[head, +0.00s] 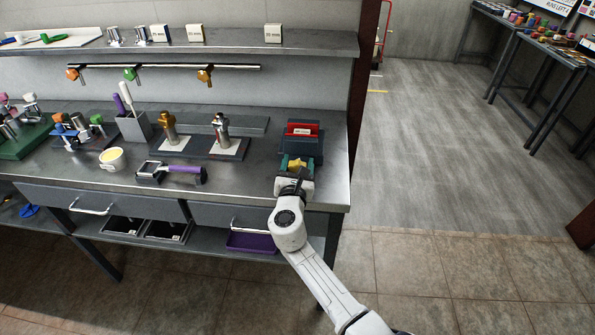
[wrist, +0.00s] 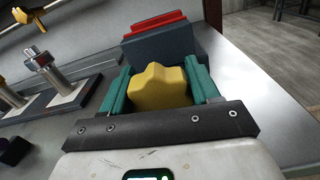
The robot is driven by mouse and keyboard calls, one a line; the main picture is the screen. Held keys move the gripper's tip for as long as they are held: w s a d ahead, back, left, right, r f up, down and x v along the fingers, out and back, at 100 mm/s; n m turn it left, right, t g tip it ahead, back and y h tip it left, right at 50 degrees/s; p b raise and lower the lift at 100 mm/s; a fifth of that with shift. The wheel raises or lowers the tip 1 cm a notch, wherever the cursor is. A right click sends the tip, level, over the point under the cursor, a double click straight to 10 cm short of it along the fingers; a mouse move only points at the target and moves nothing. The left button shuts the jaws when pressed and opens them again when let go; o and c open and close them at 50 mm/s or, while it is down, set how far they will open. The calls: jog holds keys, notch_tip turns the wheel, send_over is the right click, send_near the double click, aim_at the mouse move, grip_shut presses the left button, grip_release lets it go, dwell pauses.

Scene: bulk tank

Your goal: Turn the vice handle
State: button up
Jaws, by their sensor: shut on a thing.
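The vice (head: 304,140) stands at the right end of the workbench, with a dark blue-grey body and a red part on top. Its yellow star-shaped handle (wrist: 160,88) faces my gripper and also shows in the head view (head: 295,165). My gripper (wrist: 160,80) has teal fingers, one on each side of the handle, and is shut on it. The grey vice body (wrist: 160,47) is just beyond the handle in the wrist view. The handle's lower part is hidden behind the dark bar of my gripper.
On the bench (head: 236,187), left of the vice, lie a purple-handled tool (head: 172,173) and a cup (head: 111,158). Metal fittings (head: 221,128) stand on white pads. The bench's right edge is close to the vice, with open floor (head: 440,140) beyond.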

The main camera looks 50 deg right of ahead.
jog(key=shift+m+b, duration=0.45)
jog(key=shift+m, duration=0.45)
jog(key=o, duration=1)
jog(key=shift+c, duration=0.2)
jog(key=v, duration=1.1)
